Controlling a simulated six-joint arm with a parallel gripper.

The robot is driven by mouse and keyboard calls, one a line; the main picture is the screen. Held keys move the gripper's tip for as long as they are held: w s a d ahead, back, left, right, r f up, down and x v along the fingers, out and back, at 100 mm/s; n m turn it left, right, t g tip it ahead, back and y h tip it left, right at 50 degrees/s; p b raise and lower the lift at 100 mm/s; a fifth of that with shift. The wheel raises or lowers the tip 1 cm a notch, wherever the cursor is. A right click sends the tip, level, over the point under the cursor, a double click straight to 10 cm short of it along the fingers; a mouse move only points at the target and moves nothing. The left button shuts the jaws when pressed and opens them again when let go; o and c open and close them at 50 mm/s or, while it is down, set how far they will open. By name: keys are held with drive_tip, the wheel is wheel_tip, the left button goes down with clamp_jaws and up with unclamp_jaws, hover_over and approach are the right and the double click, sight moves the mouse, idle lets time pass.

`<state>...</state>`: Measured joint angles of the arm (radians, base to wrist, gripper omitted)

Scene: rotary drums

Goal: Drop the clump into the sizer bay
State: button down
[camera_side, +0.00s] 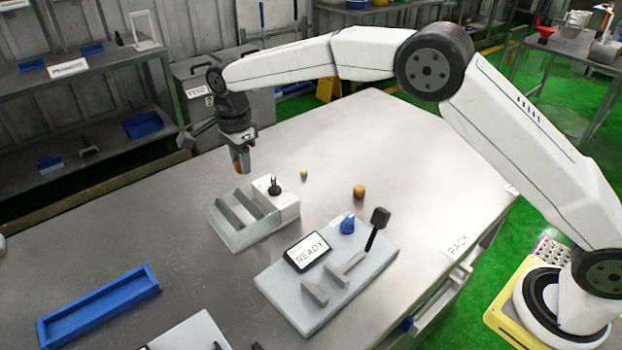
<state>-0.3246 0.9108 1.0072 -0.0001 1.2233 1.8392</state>
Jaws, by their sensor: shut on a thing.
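My gripper (241,165) points down above the table, at the back of a light grey slotted block. It is shut on a small orange-brown clump (237,161), partly hidden by the fingers. The slotted block (238,232) has slanted dividers with open bays and a black knob-like fitting on its right part. It looks like the sizer, though I can read no label on it. The clump is above the block's back edge in the picture; I cannot tell its exact height or whether it is over a bay.
A brown lump (359,191) and a small yellowish one (304,175) lie on the table (420,155). A grey panel (325,310) carries a READY screen (306,252), a blue knob (347,223) and a black-handled lever (377,228). A blue tray (100,305) lies at front left.

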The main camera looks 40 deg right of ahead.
drive_tip(key=shift+w+d+r, duration=0.1)
drive_tip(key=shift+w+d, duration=0.15)
drive_tip(key=shift+w, duration=0.3)
drive_tip(key=shift+w+d+r, duration=0.1)
drive_tip(key=shift+w+d, duration=0.1)
drive_tip(key=shift+w, duration=0.3)
drive_tip(key=shift+f, duration=0.1)
drive_tip(key=shift+f, duration=2.9)
drive_tip(key=shift+c, duration=1.5)
unclamp_jaws()
